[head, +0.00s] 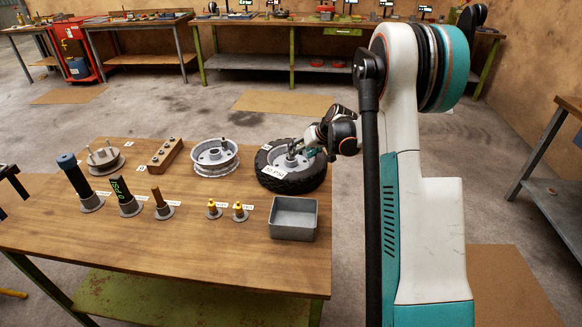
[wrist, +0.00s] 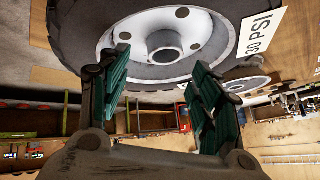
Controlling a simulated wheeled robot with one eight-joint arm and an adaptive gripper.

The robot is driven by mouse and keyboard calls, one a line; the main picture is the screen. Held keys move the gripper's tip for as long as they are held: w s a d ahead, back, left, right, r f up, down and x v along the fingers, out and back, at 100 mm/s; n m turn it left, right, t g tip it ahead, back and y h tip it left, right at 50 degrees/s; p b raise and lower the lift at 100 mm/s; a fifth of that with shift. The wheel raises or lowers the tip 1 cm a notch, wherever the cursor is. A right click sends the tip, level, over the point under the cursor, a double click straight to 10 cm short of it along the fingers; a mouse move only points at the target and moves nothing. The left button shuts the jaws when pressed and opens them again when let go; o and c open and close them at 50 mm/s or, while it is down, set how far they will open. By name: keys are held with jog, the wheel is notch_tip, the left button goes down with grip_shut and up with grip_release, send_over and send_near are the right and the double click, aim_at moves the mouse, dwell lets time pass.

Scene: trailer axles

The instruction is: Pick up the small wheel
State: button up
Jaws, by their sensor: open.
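The small wheel (head: 281,183), a black tyre on a light grey rim with a "30 PSI" label, lies flat at the right of the wooden table (head: 130,245). My gripper (head: 302,152) is over its rim in the head view. In the wrist view, the wheel (wrist: 82,40) fills the top, with its round hub (wrist: 165,46) near the middle. The open fingers of my gripper (wrist: 160,62) appear on the left and right of the hub, with nothing held between them. I cannot tell whether the fingertips touch the wheel.
A bare rim (head: 215,157) stands left of the wheel, and a grey metal bin (head: 293,219) is in front. A wooden block with bolts (head: 165,154), a hub plate (head: 104,160), upright tools (head: 80,184) and small brass fittings (head: 213,209) stand further left. The table's front middle is clear.

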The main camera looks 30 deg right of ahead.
aim_at(291, 164)
jog(key=b+x, duration=0.1)
jog(key=x, duration=0.4)
jog(key=shift+w+f+b, duration=0.15)
jog(key=shift+f+b, duration=0.05)
jog(key=shift+b, duration=0.2)
jog(key=shift+a+r, duration=0.1)
jog(key=c, duration=1.1)
grip_shut()
